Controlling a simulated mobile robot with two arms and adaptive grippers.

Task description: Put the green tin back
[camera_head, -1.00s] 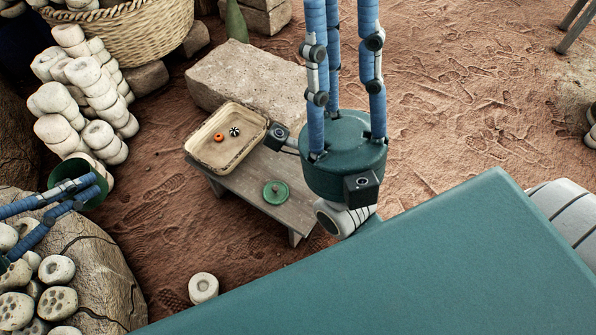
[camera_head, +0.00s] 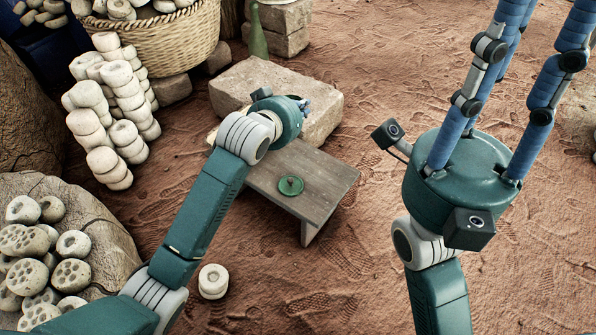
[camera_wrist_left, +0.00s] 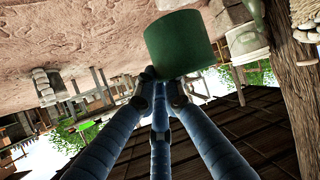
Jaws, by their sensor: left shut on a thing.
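My left gripper (camera_wrist_left: 162,80) is shut on the green tin (camera_wrist_left: 180,45) in the left wrist view, its fingertips at one end of the tin. In the head view my left gripper (camera_head: 288,118) is above the far part of the wooden bench (camera_head: 315,180); its fingers are mostly hidden behind its palm, and the tin is hidden. A round green lid (camera_head: 290,186) with a small knob lies on the bench. My right gripper (camera_head: 458,185) is at the right, fingers pointing up, their tips cut off by the frame's top edge.
A stone block (camera_head: 285,90) lies behind the bench. White stacked pieces (camera_head: 115,110) and a full wicker basket (camera_head: 165,45) stand at the left. A rock (camera_head: 75,215) bears more pieces.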

